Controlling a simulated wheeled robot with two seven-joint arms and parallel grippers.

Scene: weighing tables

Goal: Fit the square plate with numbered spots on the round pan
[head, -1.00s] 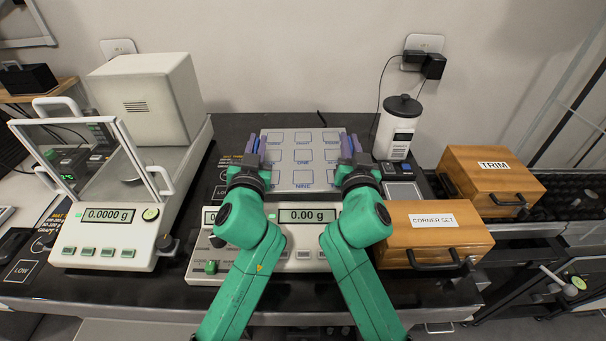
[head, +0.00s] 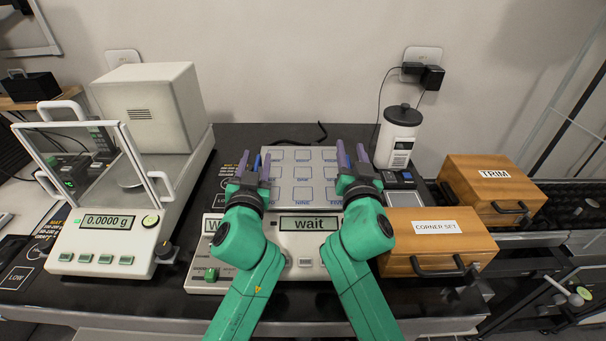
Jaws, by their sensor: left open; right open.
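The square plate (head: 303,176) is light grey with blue outlined, labelled spots. It lies at the back of the middle scale (head: 300,251), whose display reads "wait". The round pan is not visible; the plate covers the place above the scale's body. My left gripper (head: 256,165) is open at the plate's left edge. My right gripper (head: 352,158) is open at its right edge. Both grippers' fingers point away from me, and I cannot tell whether any finger still touches the plate. My wrists hide the plate's near corners.
A balance with a glass draft shield (head: 95,240) stands on the left, reading 0.0000 g. A "CORNER SET" wooden box (head: 436,244) and a "TRIM" box (head: 494,187) are on the right. A white canister (head: 398,138) stands behind the boxes. A black cable lies behind the plate.

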